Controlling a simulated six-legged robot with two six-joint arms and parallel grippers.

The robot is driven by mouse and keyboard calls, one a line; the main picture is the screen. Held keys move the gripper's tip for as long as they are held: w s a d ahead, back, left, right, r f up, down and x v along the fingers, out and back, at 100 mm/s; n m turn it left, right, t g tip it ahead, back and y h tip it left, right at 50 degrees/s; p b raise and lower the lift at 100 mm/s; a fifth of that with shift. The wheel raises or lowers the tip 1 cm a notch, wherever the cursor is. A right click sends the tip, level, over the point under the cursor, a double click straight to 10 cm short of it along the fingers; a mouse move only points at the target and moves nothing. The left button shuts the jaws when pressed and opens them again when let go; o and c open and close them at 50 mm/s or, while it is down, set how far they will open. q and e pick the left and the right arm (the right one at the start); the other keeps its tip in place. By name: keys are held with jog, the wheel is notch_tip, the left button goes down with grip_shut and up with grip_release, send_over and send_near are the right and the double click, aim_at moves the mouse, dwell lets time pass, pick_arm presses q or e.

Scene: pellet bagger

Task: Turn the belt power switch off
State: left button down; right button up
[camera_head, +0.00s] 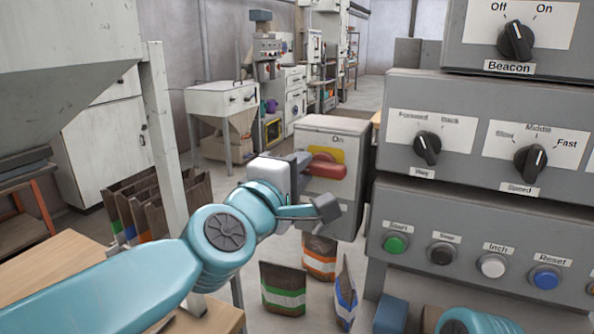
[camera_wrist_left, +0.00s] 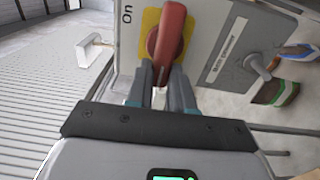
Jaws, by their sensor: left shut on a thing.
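The switch is a red handle (camera_head: 327,167) on a yellow plate (camera_head: 331,154) on the front of a grey box (camera_head: 345,133). An "On" label sits above the plate. In the head view the handle lies roughly sideways. In the left wrist view the red handle (camera_wrist_left: 169,35) runs away from me along the yellow plate (camera_wrist_left: 151,21), with "On" to its left. My left gripper (camera_head: 302,163) is shut on the handle's near end; its two fingers (camera_wrist_left: 161,82) stand on either side of it. An "Off" mark for this switch does not show. My right gripper is not in view.
A grey control panel (camera_head: 465,174) with knobs and buttons stands close on the right. A grey lever (camera_wrist_left: 258,66) sits on the box beside a label. Several bags (camera_head: 283,289) stand below. A pale post (camera_head: 165,130) and a hopper (camera_head: 65,70) are at left.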

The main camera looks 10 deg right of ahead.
pick_arm(q)
jog(key=shift+d, duration=0.1)
jog(key=c, duration=1)
grip_release()
jog(key=shift+d, duration=0.15)
jog(key=shift+w, duration=0.1)
jog(key=p+v, duration=0.1)
jog(key=v, duration=1.5)
jog(key=shift+f, duration=0.1)
